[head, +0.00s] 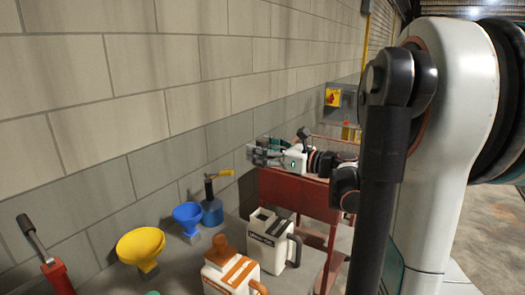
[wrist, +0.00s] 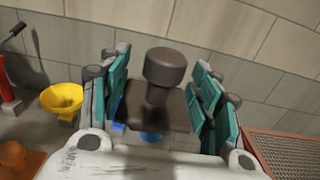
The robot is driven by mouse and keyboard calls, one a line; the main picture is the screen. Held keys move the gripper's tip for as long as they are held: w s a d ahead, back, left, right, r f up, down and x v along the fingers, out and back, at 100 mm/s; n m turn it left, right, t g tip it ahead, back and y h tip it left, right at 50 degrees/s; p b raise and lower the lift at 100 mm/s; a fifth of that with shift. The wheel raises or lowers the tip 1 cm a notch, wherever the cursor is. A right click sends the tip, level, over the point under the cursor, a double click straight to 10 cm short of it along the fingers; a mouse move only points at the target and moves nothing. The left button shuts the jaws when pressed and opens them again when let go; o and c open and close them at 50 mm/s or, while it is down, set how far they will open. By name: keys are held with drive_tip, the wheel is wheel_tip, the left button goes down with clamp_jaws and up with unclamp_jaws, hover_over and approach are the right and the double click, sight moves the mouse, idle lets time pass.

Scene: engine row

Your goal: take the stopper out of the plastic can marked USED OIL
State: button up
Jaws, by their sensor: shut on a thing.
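My gripper (head: 268,155) is raised near the wall, above the bench's right end. In the wrist view my gripper (wrist: 158,92) has its teal pads on both sides of a dark grey stopper (wrist: 165,68), a round knob on a squarish block, and is shut on it. A white plastic can (head: 268,238) with a dark label stands on the bench below, its top showing a dark square opening without a stopper. Its lettering is too small to read surely. Left of it, a white can with orange stripes (head: 228,272) has an orange stopper (head: 220,248) in place.
On the bench stand a yellow funnel (head: 140,246), a blue funnel (head: 187,214), a blue oil can (head: 212,208) and a red tool (head: 57,275). A red cart (head: 300,192) stands beyond the bench. The block wall (head: 150,110) runs close behind. A switch box (head: 333,97) hangs on it.

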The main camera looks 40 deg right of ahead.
sight(262, 139)
drive_tip(key=shift+r+p, duration=1.55)
drive_tip(key=shift+r, duration=0.75)
